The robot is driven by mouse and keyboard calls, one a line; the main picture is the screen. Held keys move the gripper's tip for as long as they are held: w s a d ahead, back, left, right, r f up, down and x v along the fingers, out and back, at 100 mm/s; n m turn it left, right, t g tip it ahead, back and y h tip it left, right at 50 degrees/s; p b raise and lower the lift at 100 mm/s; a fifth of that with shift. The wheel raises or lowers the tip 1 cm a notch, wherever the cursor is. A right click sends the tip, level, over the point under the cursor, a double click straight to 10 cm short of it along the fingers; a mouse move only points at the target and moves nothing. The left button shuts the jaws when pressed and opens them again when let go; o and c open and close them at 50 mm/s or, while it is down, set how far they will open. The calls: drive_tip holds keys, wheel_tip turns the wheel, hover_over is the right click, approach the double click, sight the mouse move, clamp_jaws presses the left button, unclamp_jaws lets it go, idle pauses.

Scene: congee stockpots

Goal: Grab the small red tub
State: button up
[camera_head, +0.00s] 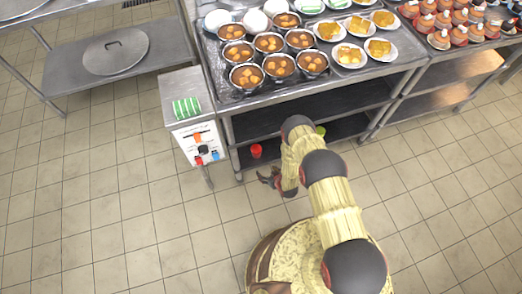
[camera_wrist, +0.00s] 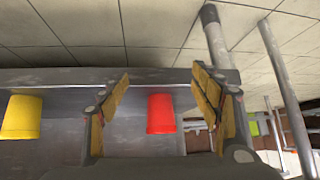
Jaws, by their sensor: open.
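The small red tub (camera_head: 256,150) stands on the bottom shelf of the steel table, near its left front corner. In the wrist view the red tub (camera_wrist: 161,114) shows whole between the two fingers, beyond their tips. My gripper (camera_head: 268,178) is low in front of that shelf, just below the tub in the head view. In the wrist view my gripper (camera_wrist: 160,78) has its fingers spread wide with nothing between them. I see no contact with the tub.
A yellow tub (camera_wrist: 20,117) is left of the red one in the wrist view. Steel table legs (camera_wrist: 215,40) stand near the right finger. A small side cabinet (camera_head: 190,110) stands left. The tiled floor at left is clear.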

sight(258, 151)
drive_tip(key=w+r+t, duration=0.1)
drive_tip(key=w+r, duration=0.1)
drive_tip(key=w+a+r+t+y, duration=0.1)
drive_tip(key=w+r, duration=0.1)
drive_tip(key=w+a+r+t, duration=0.1)
drive_tip(key=w+r, duration=0.1)
drive_tip(key=r, duration=0.1)
drive_tip(key=shift+w+y, duration=0.2)
drive_tip(key=shift+y, duration=0.1)
drive_tip(key=shift+w, duration=0.3)
drive_tip(key=shift+b+x, duration=0.6)
drive_tip(key=shift+x, duration=0.3)
drive_tip(key=shift+s+a+b+x, duration=0.15)
drive_tip(key=shift+b+x, duration=0.6)
drive_tip(key=shift+x, duration=0.55)
drive_tip(key=shift+s+a+b+x, duration=0.15)
drive_tip(key=shift+b+x, duration=0.6)
drive_tip(key=shift+x, duration=0.6)
drive_tip(key=shift+c, duration=0.6)
drive_tip(key=c, duration=1.1)
drive_tip(key=shift+c, duration=0.3)
